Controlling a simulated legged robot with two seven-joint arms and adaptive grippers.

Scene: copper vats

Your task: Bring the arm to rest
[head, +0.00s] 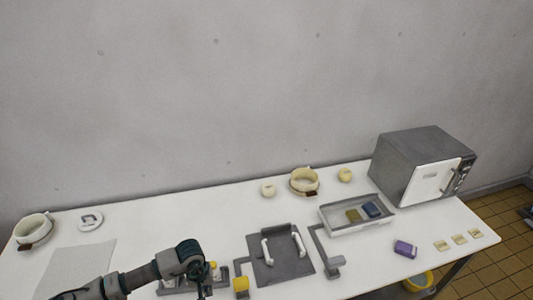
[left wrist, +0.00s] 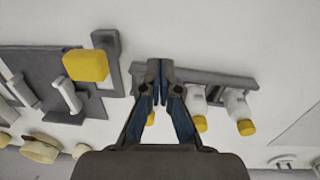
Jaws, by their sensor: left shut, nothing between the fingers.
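My left arm (head: 120,281) comes in from the lower left of the head view, over the front of the white table. My left gripper (head: 203,290) points down there and is partly cut off by the picture's lower edge. In the left wrist view the left gripper (left wrist: 160,72) has its fingertips together with nothing between them. It is over a grey rack (left wrist: 205,80) that holds small white bottles with yellow caps (left wrist: 238,105). One yellow cap shows between the finger links, lower down. My right gripper is not in view.
A grey plate with two white handles (head: 283,255) and a yellow block (head: 241,285) are right of the gripper. Farther right are a tray (head: 332,221), a purple box (head: 405,248) and a microwave (head: 415,165). A grey mat (head: 75,272) lies left.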

